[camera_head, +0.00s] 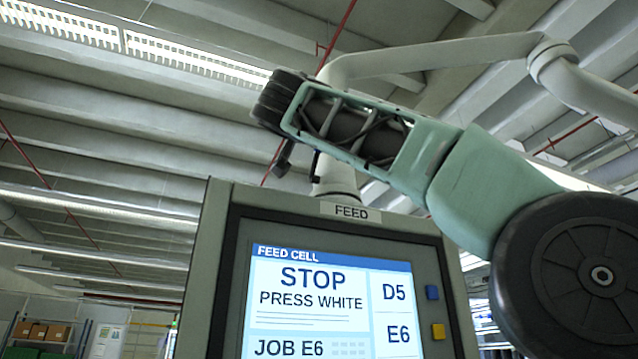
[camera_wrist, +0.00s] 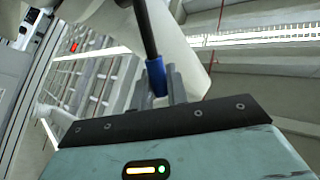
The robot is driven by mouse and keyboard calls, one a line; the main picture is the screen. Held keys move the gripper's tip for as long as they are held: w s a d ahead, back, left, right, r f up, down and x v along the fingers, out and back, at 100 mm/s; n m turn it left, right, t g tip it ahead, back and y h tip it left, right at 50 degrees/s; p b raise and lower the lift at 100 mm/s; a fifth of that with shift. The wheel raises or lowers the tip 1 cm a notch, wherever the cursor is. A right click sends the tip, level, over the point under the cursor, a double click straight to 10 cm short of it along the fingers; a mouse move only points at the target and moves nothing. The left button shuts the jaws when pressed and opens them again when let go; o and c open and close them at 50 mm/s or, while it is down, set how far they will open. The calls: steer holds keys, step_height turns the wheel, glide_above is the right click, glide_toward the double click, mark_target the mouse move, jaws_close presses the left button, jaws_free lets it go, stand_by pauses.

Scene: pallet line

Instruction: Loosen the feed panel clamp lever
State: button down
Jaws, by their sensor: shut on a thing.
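The clamp lever shows in the wrist view as a thin black rod (camera_wrist: 146,32) with a blue end (camera_wrist: 157,79). The rod comes down from the top edge, slightly tilted. My gripper (camera_wrist: 165,84) has its grey fingers closed around the blue end. The lever's pivot is out of the wrist view.
The panel's screen (camera_head: 310,300) reads "FEED CELL, STOP, PRESS WHITE, JOB E6", with D5 and E6 at its right. A blue button (camera_head: 432,292) and a yellow button (camera_head: 438,331) sit on the right frame. Shelves with boxes (camera_head: 40,331) stand far left.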

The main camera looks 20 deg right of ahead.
steer(key=shift+s+f+m+h+b, duration=0.25)
steer(key=shift+f+m+h+b, duration=0.1)
steer(key=shift+m+h+b, duration=0.45)
steer(key=shift+s+f+m+h+b, duration=0.3)
steer(key=shift+m+h+b, duration=0.3)
steer(key=shift+b, duration=0.35)
steer(key=shift+s+f+m+h+b, duration=0.25)
steer(key=shift+f+m+h+b, duration=0.1)
steer(key=shift+m+h+b, duration=0.4)
steer(key=shift+s+m+h+b, duration=0.1)
steer(key=shift+m+h+b, duration=0.25)
steer(key=shift+b, duration=0.1)
steer(key=c, duration=1.4)
jaws_free()
steer(key=shift+f, duration=0.15)
